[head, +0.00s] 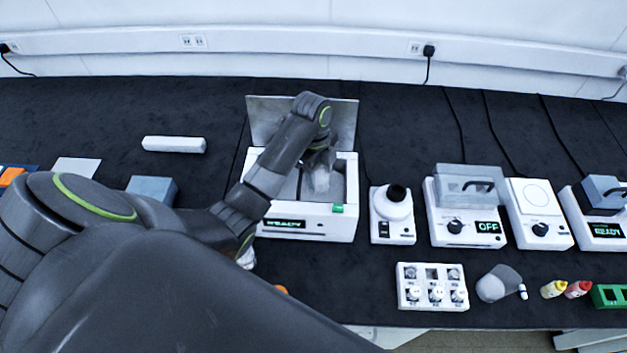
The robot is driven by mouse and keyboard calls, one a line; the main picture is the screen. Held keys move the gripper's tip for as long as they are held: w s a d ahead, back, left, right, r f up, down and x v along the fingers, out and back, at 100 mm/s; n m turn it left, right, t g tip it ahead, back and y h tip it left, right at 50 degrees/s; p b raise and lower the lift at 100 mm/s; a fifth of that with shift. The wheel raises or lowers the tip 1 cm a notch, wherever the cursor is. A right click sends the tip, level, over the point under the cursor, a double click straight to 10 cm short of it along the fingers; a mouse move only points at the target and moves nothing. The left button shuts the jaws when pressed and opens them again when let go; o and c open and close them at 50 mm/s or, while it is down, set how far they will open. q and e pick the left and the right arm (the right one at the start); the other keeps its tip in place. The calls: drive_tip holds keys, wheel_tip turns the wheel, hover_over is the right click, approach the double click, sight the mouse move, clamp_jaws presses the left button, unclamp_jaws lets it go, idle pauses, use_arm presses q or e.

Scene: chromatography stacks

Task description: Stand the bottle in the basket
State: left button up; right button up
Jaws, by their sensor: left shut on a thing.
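My left gripper (322,160) reaches over the open white bath-like unit (346,165), pointing down into it. It is shut on a pale, translucent bottle (320,183), which looks roughly upright inside the opening. My wrist and fingers cover much of the bottle's upper part. The basket cannot be clearly told apart from the unit's grey interior. I cannot tell whether the bottle's base touches anything. My right gripper is not in view.
The unit's grey lid (345,122) stands open behind. A white device with a round top (393,206) is close on the right, then a balance-like unit (466,213). My arm hides the left foreground.

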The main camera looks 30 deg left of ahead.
sight(320, 186)
use_arm(q)
wheel_tip(320, 186, down, 5)
drive_tip(key=shift+r+p, duration=0.1)
drive_tip(key=shift+p, duration=0.2)
drive_tip(key=shift+f, duration=0.5)
drive_tip(key=o, duration=1.2)
drive_tip(key=shift+f, duration=0.15)
drive_tip(key=shift+c, duration=0.2)
